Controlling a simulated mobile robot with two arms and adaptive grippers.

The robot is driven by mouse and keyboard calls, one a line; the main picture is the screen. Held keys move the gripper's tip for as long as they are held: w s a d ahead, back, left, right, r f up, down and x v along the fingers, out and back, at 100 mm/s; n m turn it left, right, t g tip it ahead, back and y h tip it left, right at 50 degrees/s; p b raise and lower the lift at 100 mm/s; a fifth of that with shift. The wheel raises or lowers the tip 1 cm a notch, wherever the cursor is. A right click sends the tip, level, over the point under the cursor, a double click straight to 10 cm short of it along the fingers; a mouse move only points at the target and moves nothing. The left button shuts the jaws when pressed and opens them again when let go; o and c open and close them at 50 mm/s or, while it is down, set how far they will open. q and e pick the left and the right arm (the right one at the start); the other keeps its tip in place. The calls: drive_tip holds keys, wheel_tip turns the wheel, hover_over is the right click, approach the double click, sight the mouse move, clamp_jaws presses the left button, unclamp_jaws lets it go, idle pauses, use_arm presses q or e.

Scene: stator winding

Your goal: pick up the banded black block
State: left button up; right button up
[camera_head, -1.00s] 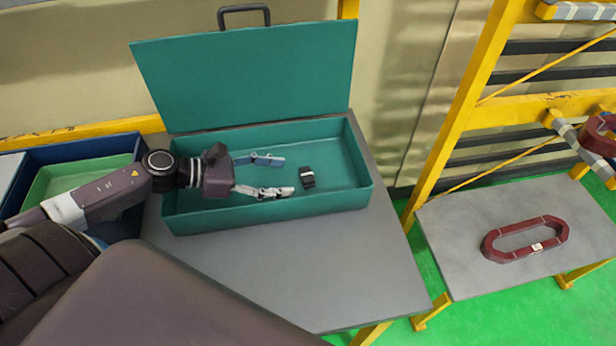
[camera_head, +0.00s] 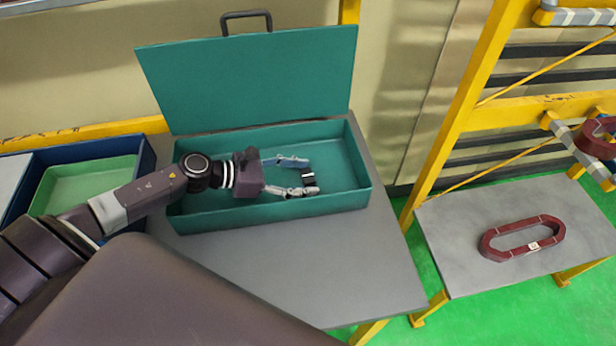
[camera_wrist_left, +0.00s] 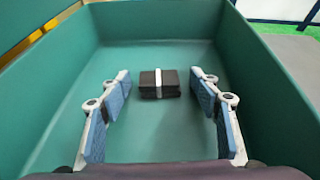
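The banded black block (camera_wrist_left: 160,84) lies on the floor of the open teal box, a light band around its middle. In the head view the block (camera_head: 309,178) is small, by the fingertips and partly hidden by the nearer finger. My left gripper (camera_head: 303,176) is inside the box, its fingers spread wide. In the left wrist view the gripper (camera_wrist_left: 160,80) has a blue-padded finger on each side, with a clear gap between each finger and the block. The block sits centred near the level of the fingertips. My right gripper is not in view.
The teal box (camera_head: 200,221) has its lid (camera_head: 250,80) raised at the back and stands on a grey table (camera_head: 290,270). A blue bin with a green tray (camera_head: 85,178) is at left. A dark red coil (camera_head: 522,238) lies on another table at right.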

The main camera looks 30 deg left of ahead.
use_arm(q)
drive_tip(key=c, duration=1.1)
drive_tip(key=shift+c, duration=0.2)
drive_tip(key=shift+r, duration=0.15)
